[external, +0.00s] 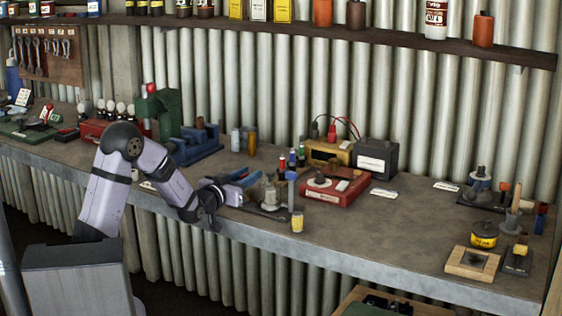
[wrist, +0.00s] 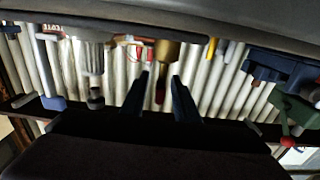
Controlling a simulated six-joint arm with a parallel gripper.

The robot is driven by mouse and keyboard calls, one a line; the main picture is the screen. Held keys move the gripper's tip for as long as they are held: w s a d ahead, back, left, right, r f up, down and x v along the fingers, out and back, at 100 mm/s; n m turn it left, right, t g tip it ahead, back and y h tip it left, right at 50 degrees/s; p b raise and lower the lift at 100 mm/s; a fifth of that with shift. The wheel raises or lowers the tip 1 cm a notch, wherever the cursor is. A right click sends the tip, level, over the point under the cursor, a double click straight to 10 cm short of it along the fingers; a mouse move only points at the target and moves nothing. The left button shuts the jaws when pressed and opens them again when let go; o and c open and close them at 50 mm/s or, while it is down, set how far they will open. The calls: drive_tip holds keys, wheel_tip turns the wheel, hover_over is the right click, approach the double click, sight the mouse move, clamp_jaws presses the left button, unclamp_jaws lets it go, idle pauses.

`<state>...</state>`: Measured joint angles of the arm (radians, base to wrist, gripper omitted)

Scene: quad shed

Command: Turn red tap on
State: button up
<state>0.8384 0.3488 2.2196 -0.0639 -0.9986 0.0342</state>
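My gripper (wrist: 163,98) is open in the wrist view, its two dark fingers spread apart. A brass-coloured fitting (wrist: 168,55) with a red tip (wrist: 160,88) shows between and beyond the fingers; it looks like the red tap. I cannot tell whether the fingers touch it. The wrist picture appears upside down, with the bench at the top. In the external view my gripper (external: 238,177) is low over the bench's front part, its bluish fingers pointing right. The tap is mostly hidden there behind or between the fingers.
A grey device (external: 270,194) and a blue-topped post (external: 291,190) stand just right of my gripper. A red box (external: 336,186) is beyond them. A blue vise (external: 196,146) and green machine (external: 163,106) stand behind left.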

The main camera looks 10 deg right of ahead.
drive_tip(key=shift+x, duration=1.15)
clamp_jaws()
drive_tip(key=shift+n+t+y+b, duration=0.3)
drive_tip(key=shift+n+t+y, duration=0.2)
drive_tip(key=shift+y, duration=0.1)
drive_tip(key=shift+w+a+n+t+y, duration=0.15)
drive_tip(key=shift+n+t+y, duration=0.15)
drive_tip(key=shift+y, duration=0.1)
drive_tip(key=shift+r, duration=0.1)
unclamp_jaws()
